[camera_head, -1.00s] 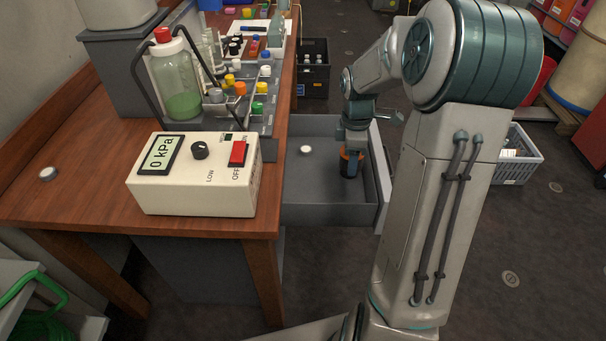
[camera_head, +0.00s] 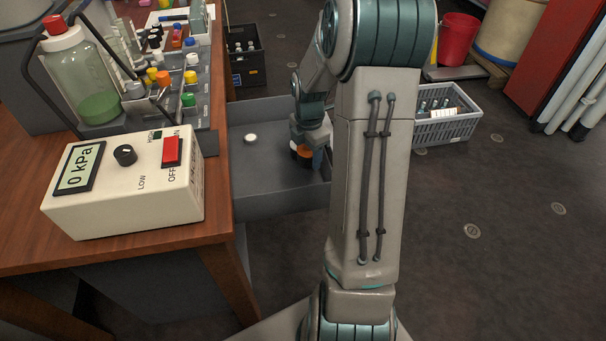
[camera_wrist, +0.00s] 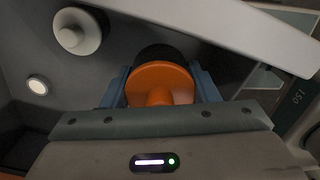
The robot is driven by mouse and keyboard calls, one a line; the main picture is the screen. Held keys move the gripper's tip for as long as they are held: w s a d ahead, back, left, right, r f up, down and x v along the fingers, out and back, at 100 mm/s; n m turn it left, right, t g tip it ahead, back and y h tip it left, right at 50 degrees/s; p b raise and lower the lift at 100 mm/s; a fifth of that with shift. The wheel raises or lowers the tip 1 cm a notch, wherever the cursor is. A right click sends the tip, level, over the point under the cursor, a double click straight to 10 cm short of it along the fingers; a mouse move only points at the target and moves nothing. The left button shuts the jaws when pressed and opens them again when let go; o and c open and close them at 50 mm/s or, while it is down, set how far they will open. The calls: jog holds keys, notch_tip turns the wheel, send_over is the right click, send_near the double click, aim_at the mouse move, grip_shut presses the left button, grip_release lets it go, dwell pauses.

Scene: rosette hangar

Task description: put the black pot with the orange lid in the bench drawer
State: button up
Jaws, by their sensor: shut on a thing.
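The bench drawer (camera_head: 275,204) is pulled out from the right side of the wooden bench. The black pot with the orange lid (camera_head: 304,151) is low inside it, near its right end. My gripper (camera_head: 305,147) reaches down into the drawer and is shut on the pot. In the wrist view, the orange lid (camera_wrist: 158,83) sits between the two blue fingers, with a dark part of the pot showing beyond it. My fingers and arm hide much of the pot. I cannot tell whether it touches the drawer floor.
A white round object (camera_head: 250,138) lies in the drawer, left of the pot. The bench top holds a pressure box (camera_head: 125,185), a green-liquid bottle (camera_head: 85,80) and a rack of coloured caps (camera_head: 160,98). A grey crate (camera_head: 447,125) stands on the floor at right; floor before it is clear.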

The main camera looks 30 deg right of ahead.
aim_at(308, 181)
notch_tip(308, 181, down, 8)
jog(key=shift+f+b, duration=0.15)
jog(key=shift+b, duration=0.4)
jog(key=shift+f, duration=0.2)
jog(key=o, duration=1)
jog(key=shift+r, duration=0.1)
